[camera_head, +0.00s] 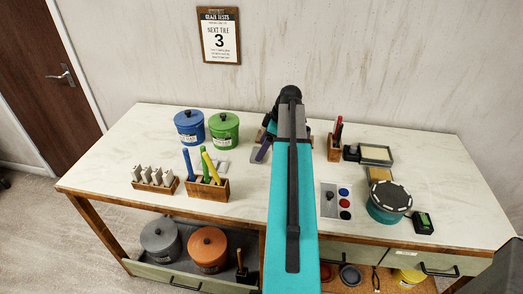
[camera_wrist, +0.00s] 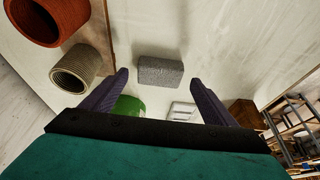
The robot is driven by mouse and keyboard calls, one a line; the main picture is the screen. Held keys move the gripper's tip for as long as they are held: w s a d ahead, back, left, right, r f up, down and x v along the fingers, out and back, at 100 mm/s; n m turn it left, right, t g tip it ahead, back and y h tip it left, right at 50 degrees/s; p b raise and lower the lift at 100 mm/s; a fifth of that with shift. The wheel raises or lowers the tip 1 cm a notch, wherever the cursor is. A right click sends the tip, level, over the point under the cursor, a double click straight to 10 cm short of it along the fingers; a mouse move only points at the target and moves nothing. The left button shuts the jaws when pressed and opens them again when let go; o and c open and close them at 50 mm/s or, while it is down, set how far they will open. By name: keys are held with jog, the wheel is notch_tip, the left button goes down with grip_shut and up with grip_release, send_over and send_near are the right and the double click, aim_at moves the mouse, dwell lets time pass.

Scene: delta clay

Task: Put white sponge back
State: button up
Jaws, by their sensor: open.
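My gripper (camera_wrist: 159,77) is open, its two purple fingers spread with nothing between them in contact. A grey, speckled, sponge-like block (camera_wrist: 160,72) lies on the pale tabletop beyond the fingertips in the wrist view; I cannot tell whether it is the white sponge. In the head view my arm hides most of my gripper, and one purple finger (camera_head: 262,151) shows at its left. The block is not clearly visible there.
Blue (camera_head: 189,126) and green (camera_head: 224,130) lidded pots stand left of my arm, with a white slotted piece (camera_wrist: 182,111) near the fingers. A wooden tool holder (camera_head: 207,188) stands in front. A turntable (camera_head: 389,200) is at the right.

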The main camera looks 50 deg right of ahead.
jog(key=b+v, duration=0.2)
jog(key=v, duration=0.8)
jog(key=shift+f, duration=0.15)
dwell(0.8)
